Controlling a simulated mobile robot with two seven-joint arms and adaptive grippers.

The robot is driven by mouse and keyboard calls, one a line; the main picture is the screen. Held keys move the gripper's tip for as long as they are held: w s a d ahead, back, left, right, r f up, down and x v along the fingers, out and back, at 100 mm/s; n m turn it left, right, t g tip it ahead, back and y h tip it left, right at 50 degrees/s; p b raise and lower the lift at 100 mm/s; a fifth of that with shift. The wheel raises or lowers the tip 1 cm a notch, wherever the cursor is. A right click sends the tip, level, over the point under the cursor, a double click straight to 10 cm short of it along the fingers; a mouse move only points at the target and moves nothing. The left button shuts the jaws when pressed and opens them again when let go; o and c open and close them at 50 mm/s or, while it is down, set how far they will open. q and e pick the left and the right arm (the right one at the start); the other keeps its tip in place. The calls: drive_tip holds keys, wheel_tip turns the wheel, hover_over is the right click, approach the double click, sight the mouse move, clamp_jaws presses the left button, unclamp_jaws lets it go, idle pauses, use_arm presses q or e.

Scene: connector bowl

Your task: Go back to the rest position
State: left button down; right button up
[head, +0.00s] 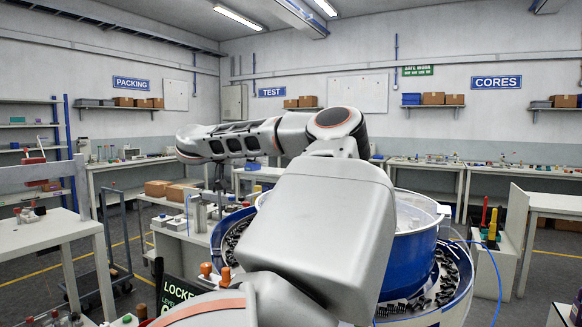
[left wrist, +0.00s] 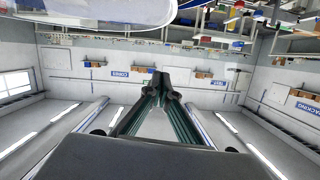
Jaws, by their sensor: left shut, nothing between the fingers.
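My left arm fills the middle of the head view and bends toward the left at its top. My left gripper (head: 218,184) shows only as a small dark shape under the wrist there. In the left wrist view my left gripper (left wrist: 160,82) has its dark fingers together at the tips, with nothing between them. A large blue bowl (head: 408,262) with a pale inside stands behind my arm, which hides much of it. Black connectors (head: 442,284) lie on its outer track. Part of the bowl's round form (left wrist: 95,10) shows at the top of the left wrist view. My right gripper is not in view.
A bench with cardboard boxes (head: 172,189) stands left of the bowl, beside a trolley (head: 120,262). A white table (head: 45,228) is at the far left. A dark "LOCKED" sign (head: 180,292) is at the lower left. A blue cable (head: 497,270) loops at the right.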

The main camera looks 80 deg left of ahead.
use_arm(q)
drive_tip(key=v, duration=0.8)
drive_tip(key=shift+s, duration=0.1)
